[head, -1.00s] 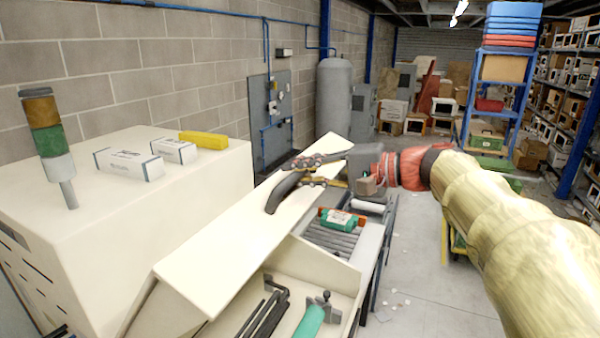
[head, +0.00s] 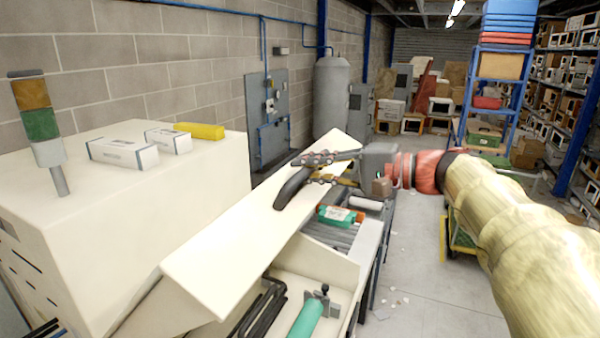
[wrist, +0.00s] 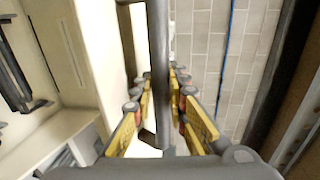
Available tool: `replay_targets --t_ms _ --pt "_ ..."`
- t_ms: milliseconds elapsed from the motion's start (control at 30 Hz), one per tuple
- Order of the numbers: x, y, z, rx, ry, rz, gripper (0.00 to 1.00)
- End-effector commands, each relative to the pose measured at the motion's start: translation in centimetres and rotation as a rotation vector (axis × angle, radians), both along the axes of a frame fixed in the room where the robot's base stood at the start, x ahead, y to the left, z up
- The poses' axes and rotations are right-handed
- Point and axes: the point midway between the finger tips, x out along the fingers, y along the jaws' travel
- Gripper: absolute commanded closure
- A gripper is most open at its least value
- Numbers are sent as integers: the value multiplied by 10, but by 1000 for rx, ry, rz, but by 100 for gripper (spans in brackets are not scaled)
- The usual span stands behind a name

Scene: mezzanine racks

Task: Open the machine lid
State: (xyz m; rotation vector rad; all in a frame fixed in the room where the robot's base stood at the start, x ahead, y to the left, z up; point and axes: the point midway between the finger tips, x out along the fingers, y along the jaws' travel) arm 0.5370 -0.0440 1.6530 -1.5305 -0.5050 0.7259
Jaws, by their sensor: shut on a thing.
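The machine lid (head: 238,240) is a long cream panel, tilted up over the machine's open interior in the head view. A dark curved handle (head: 290,188) stands on its face. My gripper (head: 318,168) is shut on this handle from the right, with its fingers on either side of it. In the wrist view the dark handle bar (wrist: 158,70) runs between the yellow finger pads of my gripper (wrist: 160,105). Below the lid, the cream machine (head: 330,265) shows a green roller (head: 306,318) and dark bent bars. The handle's far end is partly hidden by the fingers.
White boxes (head: 122,153) and a yellow block (head: 199,130) lie on the machine's flat top, near a signal tower (head: 40,120). A roller conveyor (head: 335,236) carries a green and orange item (head: 340,215).

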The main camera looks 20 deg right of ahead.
Motion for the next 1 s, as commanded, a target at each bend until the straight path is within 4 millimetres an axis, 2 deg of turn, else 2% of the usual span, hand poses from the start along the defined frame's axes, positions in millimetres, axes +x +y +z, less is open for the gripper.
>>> replay_targets --t_ms 33,300,800,833,1000 --pt "-3 -4 -12 7 -4 -3 100" --pt "-17 -18 -33 46 -43 -2 100" --pt "-22 -22 -35 59 -59 0 100" --pt "-22 -22 -35 59 -59 0 84" --pt "-22 -22 -34 59 -60 0 77"
